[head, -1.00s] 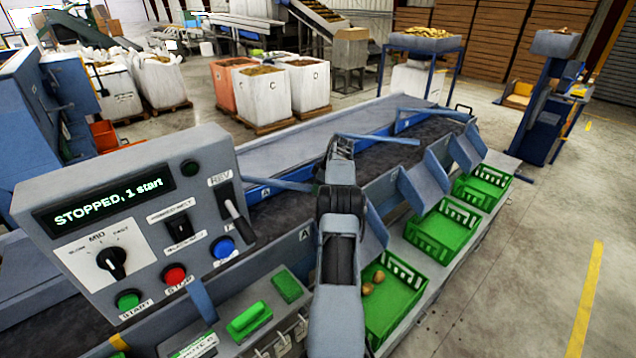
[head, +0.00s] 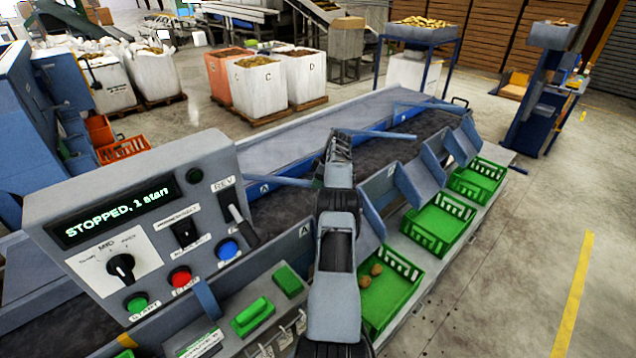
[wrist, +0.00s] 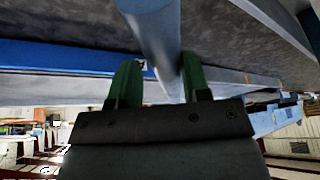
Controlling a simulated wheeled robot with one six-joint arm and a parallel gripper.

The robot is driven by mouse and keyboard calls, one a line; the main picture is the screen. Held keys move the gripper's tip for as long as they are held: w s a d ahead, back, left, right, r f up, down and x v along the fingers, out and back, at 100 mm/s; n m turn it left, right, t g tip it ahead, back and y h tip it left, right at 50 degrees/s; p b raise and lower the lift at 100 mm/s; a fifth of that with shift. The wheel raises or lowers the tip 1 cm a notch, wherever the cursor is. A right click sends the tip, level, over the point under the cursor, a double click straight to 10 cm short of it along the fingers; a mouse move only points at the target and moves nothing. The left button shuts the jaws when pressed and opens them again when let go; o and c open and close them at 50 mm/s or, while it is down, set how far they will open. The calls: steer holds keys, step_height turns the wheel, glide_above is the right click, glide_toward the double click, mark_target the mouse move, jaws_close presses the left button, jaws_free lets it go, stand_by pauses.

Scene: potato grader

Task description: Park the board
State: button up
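Several blue diverter boards lie over the dark belt (head: 290,208) in the head view. One board (head: 380,136) runs right from my gripper (head: 340,138), another (head: 278,181) lies nearer, and a third (head: 425,105) lies farther off. Which one the task means I cannot tell. In the wrist view a blue-grey bar (wrist: 158,35) comes down between the two green fingers of my gripper (wrist: 160,85). The bar is close to the right finger, and a gap shows at the left finger. My arm hides part of the belt.
A control panel (head: 140,230) reads "STOPPED, 1 start". Green crates (head: 392,300) stand along the right side, the nearest holding potatoes (head: 376,269). Blue angled chutes (head: 395,190) line the belt's right edge. The floor at right is open.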

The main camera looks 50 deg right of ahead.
steer(key=shift+o, duration=1.3)
steer(key=shift+f, duration=0.1)
step_height(320, 180, up, 2)
steer(key=shift+r+b, duration=0.25)
steer(key=shift+b, duration=0.2)
steer(key=b, duration=0.2)
steer(key=r+b, duration=0.1)
steer(key=b, duration=0.1)
steer(key=shift+s+a+r, duration=0.15)
steer(key=shift+s+a, duration=0.2)
steer(key=shift+s, duration=0.05)
steer(key=s+a+r+b, duration=0.8)
steer(key=s+a+r, duration=0.1)
steer(key=shift+s, duration=0.25)
steer(key=shift+r, duration=0.15)
